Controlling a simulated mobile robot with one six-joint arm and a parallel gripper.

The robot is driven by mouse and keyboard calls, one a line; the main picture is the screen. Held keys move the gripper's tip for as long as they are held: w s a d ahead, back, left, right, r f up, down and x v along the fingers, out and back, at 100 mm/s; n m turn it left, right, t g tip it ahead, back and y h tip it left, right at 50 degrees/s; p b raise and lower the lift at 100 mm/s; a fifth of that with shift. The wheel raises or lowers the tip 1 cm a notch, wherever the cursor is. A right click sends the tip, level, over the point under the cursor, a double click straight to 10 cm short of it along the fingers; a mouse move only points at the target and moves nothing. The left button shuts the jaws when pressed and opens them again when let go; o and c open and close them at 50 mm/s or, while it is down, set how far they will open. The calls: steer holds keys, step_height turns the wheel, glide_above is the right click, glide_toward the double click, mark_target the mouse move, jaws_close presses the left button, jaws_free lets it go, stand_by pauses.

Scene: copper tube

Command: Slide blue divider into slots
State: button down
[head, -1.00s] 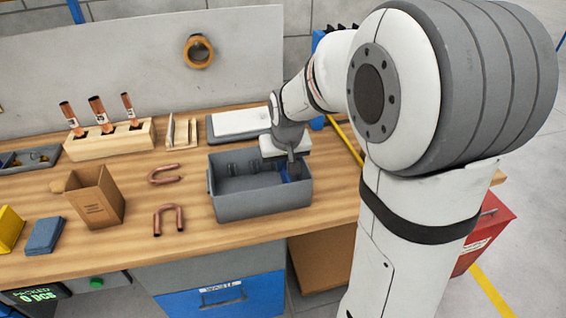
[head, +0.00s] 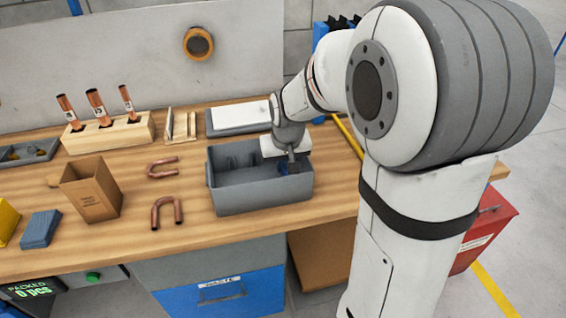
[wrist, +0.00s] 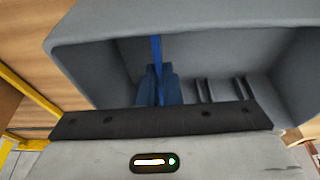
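The grey tote (head: 262,199) stands on the bench's front edge, its open top up. My gripper (head: 291,165) points down into its right part. In the wrist view the blue divider (wrist: 156,52) shows nearly edge-on as a thin upright strip inside the tote (wrist: 100,33). Bluish blocks flank the strip closely at my gripper (wrist: 159,90), which looks shut on it. Slot ribs (wrist: 205,91) stand on the tote wall to the right of the divider. In the head view only a little dark blue shows beside the gripper. The divider's lower edge and its seating are hidden.
Two bent copper tubes (head: 167,211) and a cardboard box (head: 92,190) lie left of the tote. A wooden block with copper tubes (head: 108,137) stands behind them. A grey-and-white flat case (head: 238,119) lies behind the tote, close to my arm.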

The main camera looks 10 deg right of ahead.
mark_target(285, 171)
steer(key=shift+f+b, duration=0.6)
steer(key=shift+f, duration=0.2)
steer(key=c, duration=1.5)
jaws_free()
steer(key=shift+c, duration=0.2)
steer(key=shift+r, duration=0.15)
steer(key=v, duration=0.7)
steer(key=shift+s+r, duration=0.2)
steer(key=shift+r, duration=0.1)
